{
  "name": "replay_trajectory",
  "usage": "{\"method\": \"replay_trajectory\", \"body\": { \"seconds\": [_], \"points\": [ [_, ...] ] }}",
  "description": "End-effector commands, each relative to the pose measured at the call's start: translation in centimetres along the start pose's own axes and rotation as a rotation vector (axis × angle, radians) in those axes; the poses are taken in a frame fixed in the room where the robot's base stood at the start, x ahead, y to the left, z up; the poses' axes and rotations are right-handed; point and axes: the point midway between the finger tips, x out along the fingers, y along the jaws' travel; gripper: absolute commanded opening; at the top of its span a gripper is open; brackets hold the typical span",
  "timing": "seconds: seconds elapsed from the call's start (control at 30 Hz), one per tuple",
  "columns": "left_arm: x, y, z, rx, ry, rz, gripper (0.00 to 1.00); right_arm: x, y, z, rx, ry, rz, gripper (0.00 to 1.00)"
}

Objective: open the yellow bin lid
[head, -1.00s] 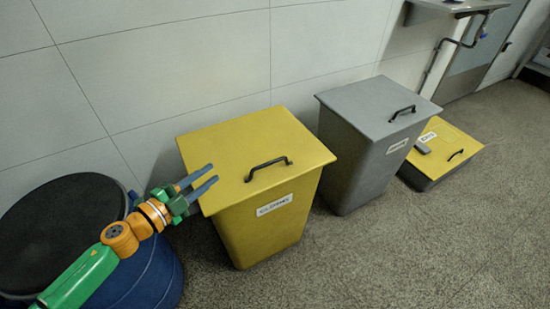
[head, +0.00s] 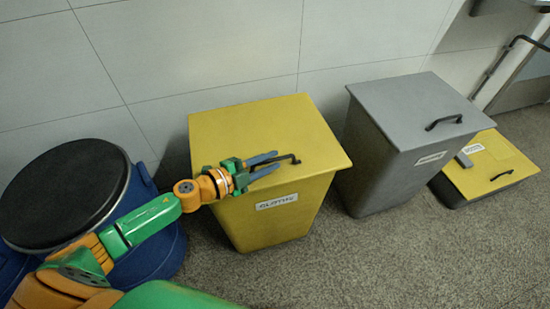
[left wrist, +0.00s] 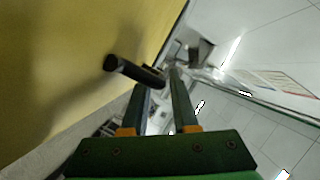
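The yellow bin (head: 265,219) stands against the wall, its flat yellow lid (head: 250,120) shut. A black bar handle (head: 284,160) sits near the lid's front edge. My left gripper (head: 277,161) is over the front of the lid beside the handle, its two fingers apart. In the left wrist view, the handle (left wrist: 135,72) crosses near the tip of the left finger of my left gripper (left wrist: 166,78); I cannot tell whether they touch. The yellow lid (left wrist: 85,45) fills the left of that view. My right gripper is not in view.
A blue drum (head: 150,255) with a black top stands left of the yellow bin, under my left arm. A grey bin (head: 390,150) stands close on the right, with a low yellow box (head: 490,170) beyond it. The speckled floor in front is clear.

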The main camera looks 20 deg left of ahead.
Motion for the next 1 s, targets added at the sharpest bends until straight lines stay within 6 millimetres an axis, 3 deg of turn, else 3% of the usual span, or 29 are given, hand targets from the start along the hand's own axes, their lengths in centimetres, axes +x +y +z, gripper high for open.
{"method": "replay_trajectory", "body": {
  "seconds": [0.2,0.43,0.47,0.57,1.0],
  "points": [
    [1.6,0.0,0.0,0.001,0.001,0.0,0.27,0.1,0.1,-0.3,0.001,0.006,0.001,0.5],
    [1.7,0.0,0.0,0.0,0.0,0.001,0.27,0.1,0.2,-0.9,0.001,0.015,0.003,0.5],
    [1.7,0.0,0.0,0.0,0.0,0.001,0.25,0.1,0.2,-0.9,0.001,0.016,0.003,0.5],
    [1.7,0.0,0.0,0.0,0.0,0.001,0.0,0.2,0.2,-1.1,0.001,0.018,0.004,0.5],
    [1.6,0.1,0.0,0.0,0.0,0.002,0.0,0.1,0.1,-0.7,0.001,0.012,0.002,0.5]
  ]
}}
